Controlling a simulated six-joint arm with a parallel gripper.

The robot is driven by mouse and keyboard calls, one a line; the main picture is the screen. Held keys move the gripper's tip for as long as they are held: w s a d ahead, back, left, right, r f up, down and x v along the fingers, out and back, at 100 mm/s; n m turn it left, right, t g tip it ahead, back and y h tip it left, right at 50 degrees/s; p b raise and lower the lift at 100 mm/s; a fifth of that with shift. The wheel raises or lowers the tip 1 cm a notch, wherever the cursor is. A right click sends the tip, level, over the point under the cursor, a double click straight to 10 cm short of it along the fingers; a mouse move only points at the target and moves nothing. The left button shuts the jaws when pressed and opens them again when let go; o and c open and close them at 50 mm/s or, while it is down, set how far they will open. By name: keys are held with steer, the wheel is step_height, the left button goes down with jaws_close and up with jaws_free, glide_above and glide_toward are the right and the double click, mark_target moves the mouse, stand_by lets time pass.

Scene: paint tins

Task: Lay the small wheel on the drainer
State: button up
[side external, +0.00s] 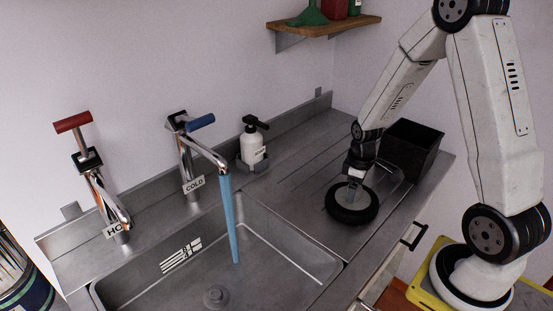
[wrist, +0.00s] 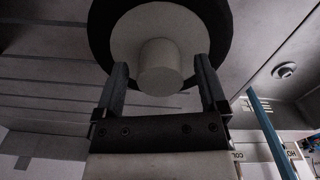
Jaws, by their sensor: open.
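The small wheel (side external: 352,212), with a black tyre and a pale grey hub, appears to lie flat on the ribbed steel drainer (side external: 295,171), near its front edge. In the wrist view the wheel (wrist: 100,30) fills the top, with its round hub peg facing me. My gripper (side external: 353,182) is just above the wheel. Its two fingers stand apart on either side of the peg, with visible gaps in the wrist view (wrist: 161,72). The far side of the wheel's hub is partly hidden by my gripper in the side view.
The sink basin (side external: 290,250) is to the left, with blue water (side external: 231,220) running from the cold tap. A soap bottle (side external: 251,145) stands at the back.

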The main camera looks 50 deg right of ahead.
step_height(320, 180, up, 11)
steer(key=shift+r, duration=0.2)
stand_by(0.5)
stand_by(0.5)
steer(key=s+a+f+m+t, duration=0.1)
steer(key=a, duration=0.6)
steer(key=s+a+f+m+t, duration=0.1)
steer(key=s+a+f+m, duration=0.1)
steer(key=a, duration=0.6)
steer(key=shift+s+a+f+t, duration=0.15)
steer(key=shift+a+t, duration=0.1)
steer(key=shift+t, duration=0.05)
